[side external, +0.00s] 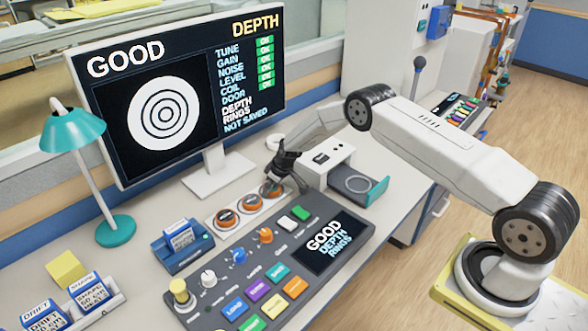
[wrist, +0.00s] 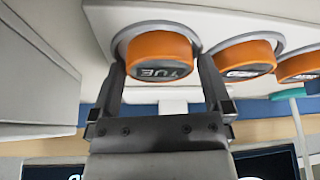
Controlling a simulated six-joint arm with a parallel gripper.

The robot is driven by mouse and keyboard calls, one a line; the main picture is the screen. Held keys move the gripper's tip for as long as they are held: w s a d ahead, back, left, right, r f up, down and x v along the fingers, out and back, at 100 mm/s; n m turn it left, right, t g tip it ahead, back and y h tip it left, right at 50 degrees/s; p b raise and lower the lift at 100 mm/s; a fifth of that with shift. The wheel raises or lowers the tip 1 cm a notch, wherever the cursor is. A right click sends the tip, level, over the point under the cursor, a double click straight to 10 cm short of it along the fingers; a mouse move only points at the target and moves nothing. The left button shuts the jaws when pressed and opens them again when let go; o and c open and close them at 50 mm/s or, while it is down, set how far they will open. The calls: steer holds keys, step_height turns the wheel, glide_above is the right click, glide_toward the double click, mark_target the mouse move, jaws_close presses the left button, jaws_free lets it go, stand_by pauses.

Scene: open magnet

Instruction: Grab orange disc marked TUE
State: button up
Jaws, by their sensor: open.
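The orange disc marked TUE (wrist: 160,55) sits in a round recess of a pale holder (wrist: 112,20), its dark label facing up past my fingers in the wrist view. My gripper (wrist: 162,70) is open, with one finger on each side of this disc. Whether the fingers touch it I cannot tell. In the side view my dark gripper (side external: 285,182) is low over the far right end of the row, partly hiding the disc there (side external: 271,190). Two more orange discs, the middle one (side external: 250,203) and the left one (side external: 227,217), sit in the same holder.
A control panel (side external: 345,232) with knobs and buttons lies in front of the holder. A white box with an open drawer (side external: 378,190) stands right of my gripper. A blue card holder (side external: 182,247) is to the left, and the monitor (side external: 190,90) stands behind.

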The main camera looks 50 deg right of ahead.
steer(key=c, duration=1.1)
steer(key=shift+o, duration=0.2)
steer(key=shift+r, duration=0.2)
steer(key=shift+r, duration=1.35)
steer(key=s+a+r, duration=0.1)
steer(key=s+r, duration=0.9)
steer(key=s, duration=0.4)
steer(key=shift+a, duration=0.3)
